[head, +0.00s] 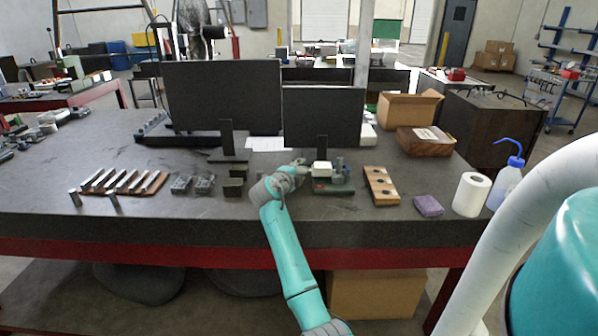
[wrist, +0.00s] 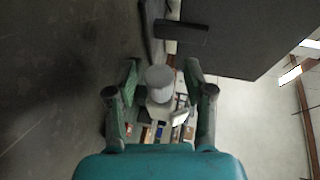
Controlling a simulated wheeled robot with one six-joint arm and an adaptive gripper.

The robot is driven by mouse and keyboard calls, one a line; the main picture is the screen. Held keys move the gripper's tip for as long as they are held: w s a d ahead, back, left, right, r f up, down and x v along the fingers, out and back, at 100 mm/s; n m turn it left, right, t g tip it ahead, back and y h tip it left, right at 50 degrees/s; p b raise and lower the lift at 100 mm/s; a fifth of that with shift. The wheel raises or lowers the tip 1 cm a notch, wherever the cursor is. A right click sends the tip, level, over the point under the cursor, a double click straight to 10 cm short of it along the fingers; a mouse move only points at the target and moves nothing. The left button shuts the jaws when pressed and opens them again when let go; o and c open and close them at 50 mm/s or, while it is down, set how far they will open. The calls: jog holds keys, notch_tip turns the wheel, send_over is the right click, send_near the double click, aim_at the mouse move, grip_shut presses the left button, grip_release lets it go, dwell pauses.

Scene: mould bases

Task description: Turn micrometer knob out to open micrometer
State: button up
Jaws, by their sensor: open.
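My gripper (wrist: 161,70) is open in the wrist view, with one dark green finger on each side of a round grey knob (wrist: 160,77). The knob looks like the end of the micrometer. A gap shows between the knob and both fingers. In the head view my gripper (head: 301,164) reaches the left end of the micrometer setup, a pale block (head: 321,169) on a dark green base (head: 333,188). The knob is hidden or too small to tell there.
A wooden block with holes (head: 381,186), a purple block (head: 428,206), a white roll (head: 470,194) and a blue-capped bottle (head: 508,182) stand to the right. Small dark blocks (head: 181,184) lie left. Two monitors (head: 224,98) (head: 322,117) stand behind. The bench front is mostly clear.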

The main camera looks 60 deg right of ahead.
grip_shut()
jog(key=shift+y, duration=0.3)
jog(key=n+y, duration=0.1)
jog(key=y, duration=0.2)
jog(key=shift+r+g, duration=0.15)
jog(key=shift+g, duration=0.25)
jog(key=n+g+y, duration=0.1)
jog(key=y, duration=0.2)
jog(key=shift+w+y, duration=0.1)
jog(key=shift+y, duration=0.2)
jog(key=shift+d+n+g+y, duration=0.1)
jog(key=shift+n+g+y, duration=0.4)
jog(key=shift+y, duration=0.7)
jog(key=g+y, duration=0.2)
jog(key=y, duration=0.1)
jog(key=shift+n, duration=0.3)
jog(key=shift+y, duration=0.6)
